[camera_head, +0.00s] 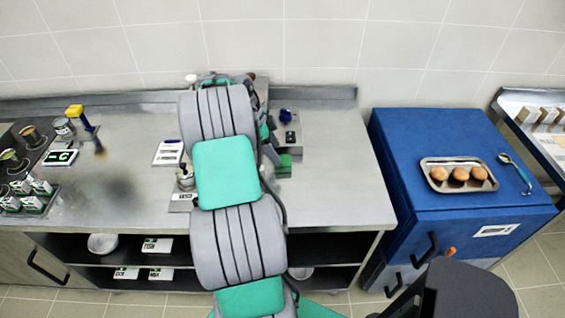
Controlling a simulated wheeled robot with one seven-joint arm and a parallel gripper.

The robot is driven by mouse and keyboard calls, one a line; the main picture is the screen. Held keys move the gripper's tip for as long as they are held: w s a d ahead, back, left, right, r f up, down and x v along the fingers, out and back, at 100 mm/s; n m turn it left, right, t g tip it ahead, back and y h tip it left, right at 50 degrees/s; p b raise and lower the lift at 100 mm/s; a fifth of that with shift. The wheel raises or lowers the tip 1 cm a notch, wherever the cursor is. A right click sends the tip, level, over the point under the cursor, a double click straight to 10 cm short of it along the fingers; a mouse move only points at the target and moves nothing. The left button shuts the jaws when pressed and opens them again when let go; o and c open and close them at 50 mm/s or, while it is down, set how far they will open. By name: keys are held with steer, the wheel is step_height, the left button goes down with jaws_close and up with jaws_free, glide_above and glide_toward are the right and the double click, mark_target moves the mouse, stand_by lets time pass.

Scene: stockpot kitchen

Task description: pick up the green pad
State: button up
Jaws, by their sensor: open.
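A small green block (284,164), which looks like the green pad, lies on the steel counter just right of my arm. Its top is darker green at one edge, and its left side is close to my arm's outline. My arm reaches up over the counter in the middle of the view and covers much of what is behind it. My gripper is hidden behind the arm's links, so its fingers and their distance from the pad do not show.
A grey item with a dark blue knob (286,117) stands behind the pad. White labelled cards (168,153) and a small metal jar (185,177) are left of my arm. The steel counter (340,190) is clear on the right. A blue cabinet bears a tray (436,184) of buns.

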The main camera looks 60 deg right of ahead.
mark_target(283, 159)
steer(key=p+x, duration=0.1)
steer(key=x, duration=0.3)
steer(key=shift+s+p, duration=0.15)
steer(key=shift+p, duration=0.15)
steer(key=shift+d+f, duration=0.1)
steer(key=shift+f, duration=0.35)
steer(key=shift+c, duration=0.5)
steer(key=c, duration=1)
steer(key=shift+r, duration=0.15)
steer(key=shift+r+b, duration=0.6)
steer(key=w+a+r, duration=0.3)
steer(key=r, duration=0.1)
steer(key=w+a+r+b, duration=0.1)
steer(key=w+a+r, duration=0.5)
steer(key=a+r, duration=0.1)
steer(key=shift+w+r+b, duration=0.35)
steer(key=shift+w, duration=0.05)
